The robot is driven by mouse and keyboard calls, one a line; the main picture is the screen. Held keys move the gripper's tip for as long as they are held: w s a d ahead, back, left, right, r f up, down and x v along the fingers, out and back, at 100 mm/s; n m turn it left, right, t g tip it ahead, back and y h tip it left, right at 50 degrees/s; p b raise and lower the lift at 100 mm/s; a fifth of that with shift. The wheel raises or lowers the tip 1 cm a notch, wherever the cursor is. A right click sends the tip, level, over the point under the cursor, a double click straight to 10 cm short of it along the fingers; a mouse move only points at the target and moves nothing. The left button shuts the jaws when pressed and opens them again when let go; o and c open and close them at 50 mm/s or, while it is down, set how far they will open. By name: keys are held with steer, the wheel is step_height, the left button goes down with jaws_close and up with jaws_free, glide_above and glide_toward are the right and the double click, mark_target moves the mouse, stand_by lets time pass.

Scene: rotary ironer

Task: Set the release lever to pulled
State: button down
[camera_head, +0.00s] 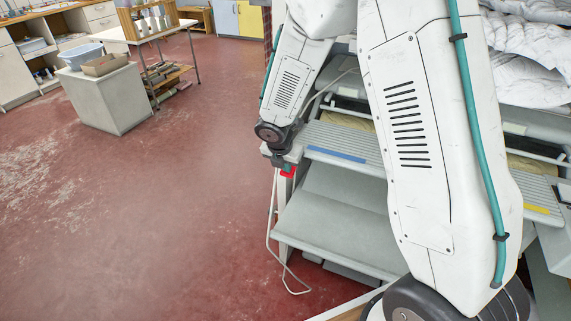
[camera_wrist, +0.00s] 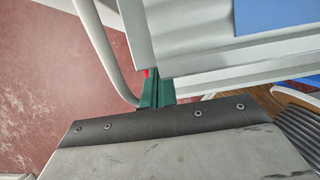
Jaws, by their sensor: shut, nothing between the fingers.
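A small red part (camera_head: 288,173), which looks like the release lever, sits at the left front corner of the ironer (camera_head: 335,212). In the wrist view only a sliver of the red part (camera_wrist: 147,73) shows, just beyond the fingertips, and the rest is hidden. My gripper (camera_head: 283,168) is at this corner, right beside the red part. In the wrist view its green fingers (camera_wrist: 157,92) are together with nothing held between them. I cannot tell whether they touch the red part, nor how the lever is set.
A pale hose or cable (camera_head: 270,230) hangs down the ironer's left side. A grey shelf (camera_head: 335,225) juts out below. White linen (camera_head: 530,60) lies on top at right. A grey cabinet (camera_head: 107,100) with a blue basin stands at back left. The red floor at left is clear.

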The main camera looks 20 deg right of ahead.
steer(key=shift+f, duration=1.35)
steer(key=s+a+r, duration=0.6)
steer(key=a+r, duration=0.1)
steer(key=r, duration=0.4)
steer(key=s+d+r+m+y, duration=0.1)
steer(key=s+d+r+m, duration=0.2)
steer(key=s+r+m, duration=0.3)
steer(key=s+d+r+m+g+y, duration=0.1)
steer(key=s+d+r+m, duration=0.2)
steer(key=s+m, duration=0.9)
steer(key=s+d+r+m, duration=0.3)
steer(key=s+r+m, duration=0.6)
steer(key=s, duration=0.1)
steer(key=shift+s+r+y, duration=0.15)
steer(key=shift+s+y, duration=0.15)
steer(key=shift+y, duration=0.1)
